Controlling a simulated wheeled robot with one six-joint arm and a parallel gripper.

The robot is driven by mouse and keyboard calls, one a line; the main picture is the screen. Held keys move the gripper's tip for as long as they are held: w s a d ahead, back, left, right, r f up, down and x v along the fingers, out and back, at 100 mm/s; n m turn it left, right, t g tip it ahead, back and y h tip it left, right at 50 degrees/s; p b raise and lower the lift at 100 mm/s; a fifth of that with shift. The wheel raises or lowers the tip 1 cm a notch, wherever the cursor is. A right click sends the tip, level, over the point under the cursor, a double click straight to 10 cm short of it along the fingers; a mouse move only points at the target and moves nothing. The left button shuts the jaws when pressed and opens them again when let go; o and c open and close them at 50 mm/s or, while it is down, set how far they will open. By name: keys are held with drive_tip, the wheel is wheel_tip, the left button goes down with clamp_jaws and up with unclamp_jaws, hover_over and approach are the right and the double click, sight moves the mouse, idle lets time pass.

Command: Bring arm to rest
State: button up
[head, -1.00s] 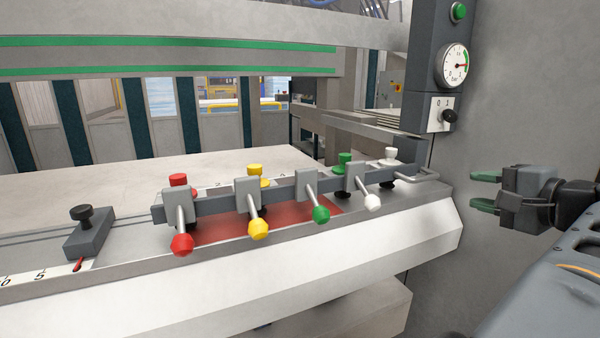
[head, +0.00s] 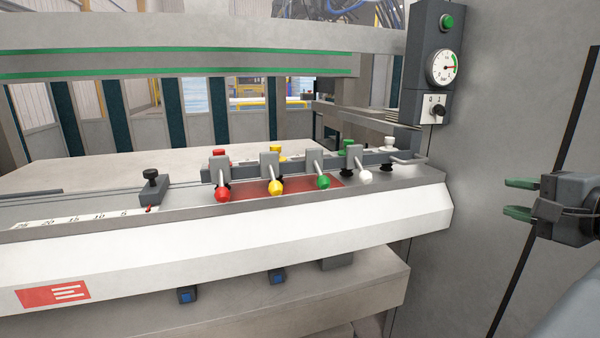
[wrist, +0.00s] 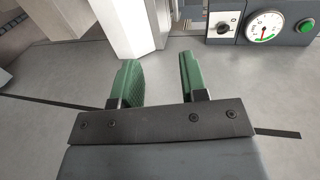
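My gripper (head: 518,198) is at the right of the head view, apart from the panel bender and in front of its grey side wall. Its two green fingers stand apart with nothing between them. The wrist view shows the same open fingers (wrist: 160,83) over a plain grey surface. The rest of my arm is mostly cut off at the right edge of the head view.
A row of levers with red (head: 222,195), yellow (head: 275,188), green (head: 323,181) and white (head: 366,178) knobs lines the machine's front ledge. A control box with gauge (head: 446,68) and switch (head: 437,110) stands right of them. Space around my gripper looks free.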

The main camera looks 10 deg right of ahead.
drive_tip(key=w+a+f+n+g+y+p, duration=0.1)
drive_tip(key=w+a+n+g+p, duration=0.25)
drive_tip(key=a+p, duration=0.4)
drive_tip(key=w+a+f+n+g+y+p, duration=0.1)
drive_tip(key=w+a+n+g+p, duration=0.1)
drive_tip(key=w+a+g+p, duration=0.35)
drive_tip(key=s+a+n+g+h+p, duration=0.1)
drive_tip(key=s+a+n+h+p, duration=0.1)
drive_tip(key=a+n+p, duration=0.3)
drive_tip(key=s+a+n+g+h+p, duration=0.1)
drive_tip(key=s+a+n+h+p, duration=0.1)
drive_tip(key=s+a+n+p, duration=0.3)
drive_tip(key=a+n+p, duration=0.1)
drive_tip(key=a+p, duration=0.3)
drive_tip(key=p, duration=0.1)
drive_tip(key=shift+s+a+g, duration=0.15)
drive_tip(key=shift+a+g, duration=0.15)
drive_tip(key=shift+g, duration=0.1)
drive_tip(key=shift+a+r, duration=0.1)
